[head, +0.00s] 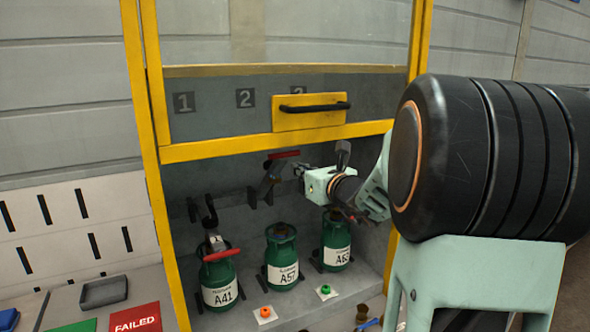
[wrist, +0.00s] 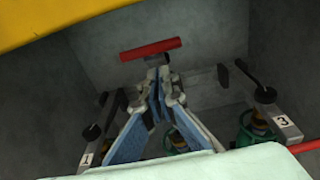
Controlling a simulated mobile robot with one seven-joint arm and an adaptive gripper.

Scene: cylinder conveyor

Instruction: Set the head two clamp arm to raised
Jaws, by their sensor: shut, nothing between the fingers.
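The head two clamp arm, the middle one, stands upright with its red handle (head: 284,154) at the top, in front of the cabinet's back wall. The same red handle (wrist: 150,49) lies level just beyond my fingertips in the wrist view. My gripper (head: 300,170) is shut and empty, close beside this arm; I cannot tell whether it touches. In the wrist view its fingers (wrist: 157,80) meet and hide much of the middle arm. The head one clamp arm (head: 215,243) is down over cylinder A41 (head: 219,285), red handle (head: 221,255) in front.
Green cylinders A57 (head: 281,262) and A63 (head: 335,245) stand beside A41. The number 3 clamp arm (wrist: 270,108) shows at the wrist view's right. The yellow-framed window's lower rail (head: 230,145) and black handle (head: 314,107) are above my gripper. Orange and green fittings lie in front.

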